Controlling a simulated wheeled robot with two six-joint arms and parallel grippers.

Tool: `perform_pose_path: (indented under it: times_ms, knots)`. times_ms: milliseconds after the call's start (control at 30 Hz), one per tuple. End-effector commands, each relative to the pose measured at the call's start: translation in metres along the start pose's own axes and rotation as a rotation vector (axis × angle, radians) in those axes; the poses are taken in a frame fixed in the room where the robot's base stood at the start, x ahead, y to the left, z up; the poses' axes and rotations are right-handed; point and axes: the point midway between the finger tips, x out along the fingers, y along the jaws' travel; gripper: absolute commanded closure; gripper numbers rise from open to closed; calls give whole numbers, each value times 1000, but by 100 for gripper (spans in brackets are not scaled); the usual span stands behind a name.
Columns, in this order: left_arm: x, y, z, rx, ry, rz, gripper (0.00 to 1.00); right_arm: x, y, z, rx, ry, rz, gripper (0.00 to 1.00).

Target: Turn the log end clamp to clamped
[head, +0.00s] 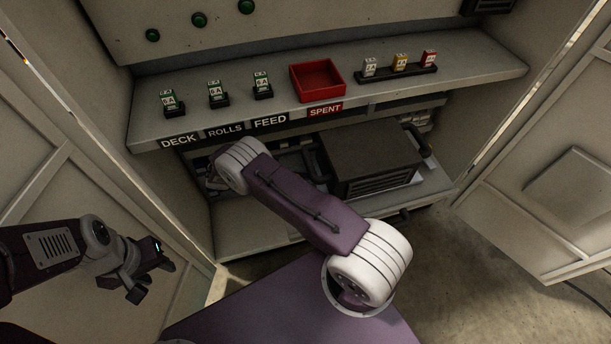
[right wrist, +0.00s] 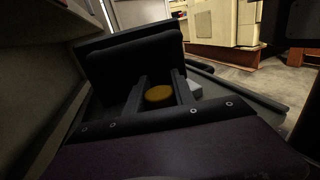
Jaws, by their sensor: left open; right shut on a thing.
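In the right wrist view, my right gripper (right wrist: 160,92) has its two dark fingers on either side of a round yellow-orange knob (right wrist: 159,96) and is shut on it. I cannot tell from the picture whether this knob is part of the log end clamp, or what position it is in. In the head view the right gripper is hidden behind my purple arm, under the shelf. My left gripper (head: 153,274) is open and empty at the lower left, in front of the cabinet door.
The upper shelf (head: 480,77) carries several small fuse-like blocks, a red tray (head: 317,80) and a rack (head: 396,71) of three blocks. Below it stands a dark box (head: 370,158). Open cabinet doors (head: 560,170) flank both sides.

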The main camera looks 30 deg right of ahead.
Motion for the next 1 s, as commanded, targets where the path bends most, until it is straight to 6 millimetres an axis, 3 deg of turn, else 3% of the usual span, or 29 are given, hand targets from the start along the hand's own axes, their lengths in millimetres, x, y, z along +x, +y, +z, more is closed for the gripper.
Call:
perform_pose_path:
  times_ms: [400, 433, 500, 833, 1000]
  knots:
    - [-1, 0, 0, 0, 0, 0, 58, 1, 0, -1, -1, -1, -7, 100]
    - [-1, 0, 0, 0, 0, 0, 58, 1, 0, -1, -1, -1, -7, 64]
    - [-1, 0, 0, 0, 0, 0, 58, 1, 0, -1, -1, -1, -7, 48]
    - [2, 0, 0, 0, 0, 0, 58, 0, 0, -1, 0, -1, 1, 48]
    - [25, 0, 3, 0, 0, 0, 58, -1, 2, -7, -1, -2, 94, 48]
